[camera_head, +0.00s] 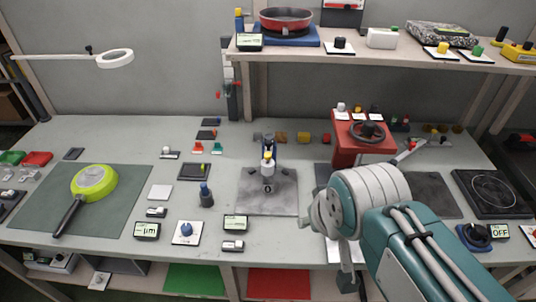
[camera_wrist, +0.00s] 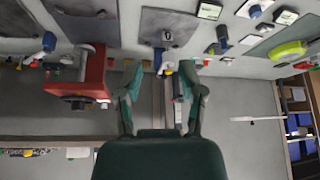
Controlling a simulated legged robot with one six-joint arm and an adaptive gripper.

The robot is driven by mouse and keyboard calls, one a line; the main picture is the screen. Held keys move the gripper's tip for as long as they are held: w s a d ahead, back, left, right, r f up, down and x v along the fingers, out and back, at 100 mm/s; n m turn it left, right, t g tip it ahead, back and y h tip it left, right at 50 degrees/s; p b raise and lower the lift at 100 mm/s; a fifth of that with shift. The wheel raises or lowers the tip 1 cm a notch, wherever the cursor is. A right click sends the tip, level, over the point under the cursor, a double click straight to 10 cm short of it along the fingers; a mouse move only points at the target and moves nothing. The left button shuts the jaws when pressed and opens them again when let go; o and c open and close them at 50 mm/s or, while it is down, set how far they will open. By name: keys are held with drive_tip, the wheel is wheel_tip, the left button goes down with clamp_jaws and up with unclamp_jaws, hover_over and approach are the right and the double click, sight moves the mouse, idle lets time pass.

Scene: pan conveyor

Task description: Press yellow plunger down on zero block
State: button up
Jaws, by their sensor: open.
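A yellow plunger (camera_head: 267,156) tops a small dark and blue upright post at the back of a grey plate. The zero block (camera_head: 268,188), marked 0, is in front of it on the same plate (camera_head: 265,207). In the wrist view, which looks upside down, the zero block (camera_wrist: 166,37) and the yellow plunger (camera_wrist: 168,72) show between and beyond the fingertips. My gripper (camera_wrist: 161,78) is open and empty, with its fingers spread. It appears apart from the plunger. In the head view my arm stands right of the plate and the fingers are not clear.
A red box with a black wheel (camera_head: 367,131) stands right of the plunger. A shelf (camera_head: 380,60) with a red pan overhangs the back.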

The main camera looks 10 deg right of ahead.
clamp_jaws()
idle(1.0)
